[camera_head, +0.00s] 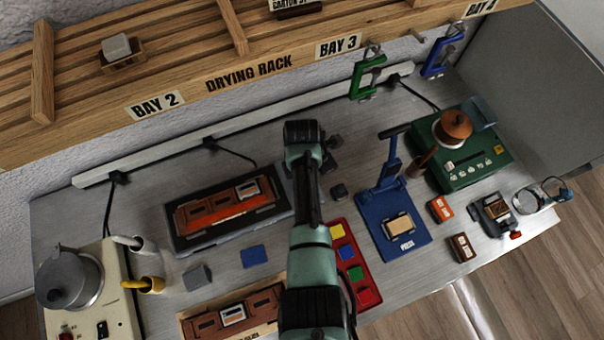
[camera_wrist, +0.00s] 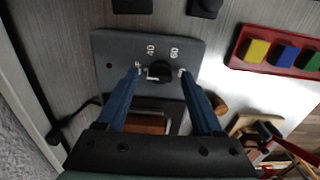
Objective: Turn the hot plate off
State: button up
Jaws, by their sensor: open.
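The hot plate, a dark flat slab (camera_head: 235,231), lies at the back left of the bench in the head view, with an orange-brown slotted piece (camera_head: 200,213) on it. Its grey control panel (camera_wrist: 108,48) fills the upper middle of the wrist view, with the marks 40 and 60. A black knob (camera_wrist: 159,72) sits on the panel; its exact setting is unclear. My gripper (camera_wrist: 160,75) is open, its two blue fingers on either side of the knob. I cannot tell whether they touch it. In the head view my arm hides the fingers and the knob.
A red tray of coloured blocks (camera_head: 333,222) lies close to the right of my arm. A blue press (camera_head: 379,235) and a green unit (camera_head: 477,178) stand farther right. A cream unit with a metal pot (camera_head: 70,278) is at far left. The drying rack (camera_head: 245,75) overhangs the back.

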notch_tip(320, 180, up, 13)
jog(key=b, duration=0.1)
dwell(0.4)
dwell(0.5)
